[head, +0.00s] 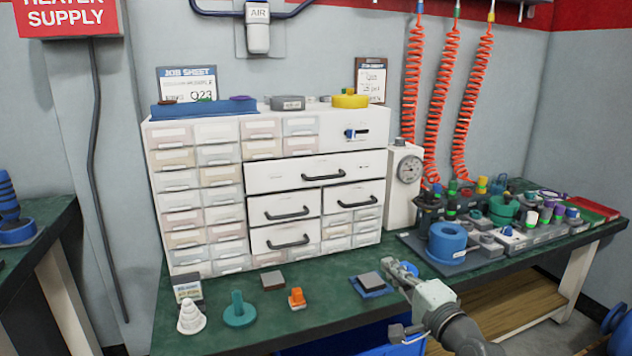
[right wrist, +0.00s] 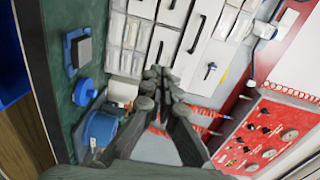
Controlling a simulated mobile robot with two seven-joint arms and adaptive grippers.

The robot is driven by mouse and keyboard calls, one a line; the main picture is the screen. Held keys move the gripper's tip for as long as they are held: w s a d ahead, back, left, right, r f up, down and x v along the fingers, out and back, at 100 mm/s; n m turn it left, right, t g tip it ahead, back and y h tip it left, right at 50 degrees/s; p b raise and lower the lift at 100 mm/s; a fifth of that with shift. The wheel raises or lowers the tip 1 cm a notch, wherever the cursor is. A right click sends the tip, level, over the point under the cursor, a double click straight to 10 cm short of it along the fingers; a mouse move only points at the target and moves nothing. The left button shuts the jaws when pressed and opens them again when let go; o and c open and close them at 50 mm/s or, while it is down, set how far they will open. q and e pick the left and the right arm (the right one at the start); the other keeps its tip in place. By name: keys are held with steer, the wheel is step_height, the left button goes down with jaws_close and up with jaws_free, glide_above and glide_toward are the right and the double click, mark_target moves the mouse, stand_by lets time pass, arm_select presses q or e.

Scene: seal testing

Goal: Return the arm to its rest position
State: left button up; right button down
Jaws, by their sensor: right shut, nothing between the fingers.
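My right gripper (head: 400,271) is over the front of the green bench top (head: 335,266), just right of a grey block on a blue base (head: 371,283). Its fingers are shut with nothing between them. In the right wrist view the shut fingers (right wrist: 158,76) point toward the drawer cabinet, and the grey block on its blue base (right wrist: 78,52) lies off to the left. My left gripper does not show in either view.
A white drawer cabinet (head: 280,165) stands at the back of the bench. A white gauge box (head: 403,190) and a blue ring (head: 447,242) are to its right, near many small fittings. A green peg (head: 239,312), white cone (head: 191,316) and orange part (head: 297,298) stand along the front left.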

steer(key=s+d+f+n+g+h, duration=0.1)
steer(key=s+f+n+g, duration=0.3)
steer(key=f, duration=0.5)
steer(key=s+d+f+n+g+h, duration=0.1)
steer(key=s+f+n, duration=0.1)
steer(key=s+f, duration=0.5)
steer(key=s+d+f+n+g+h, duration=0.1)
steer(key=s+f+n+g, duration=0.2)
steer(key=f, duration=0.7)
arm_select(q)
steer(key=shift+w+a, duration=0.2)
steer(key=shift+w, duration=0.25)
arm_select(e)
steer(key=s+d+f+n+g+h, duration=0.1)
steer(key=s+d+f+n+g, duration=0.1)
steer(key=s+f, duration=0.2)
steer(key=s+d+f+n+g+h, duration=0.2)
steer(key=s+d+f, duration=0.1)
steer(key=s, duration=0.6)
steer(key=s+d+f+n+g+h, duration=0.1)
steer(key=s+d+f+n, duration=0.1)
steer(key=s, duration=0.5)
step_height(320, 180, down, 3)
steer(key=shift+s+d+r+g, duration=0.2)
steer(key=shift+s+d+g, duration=0.2)
steer(key=shift+d, duration=0.1)
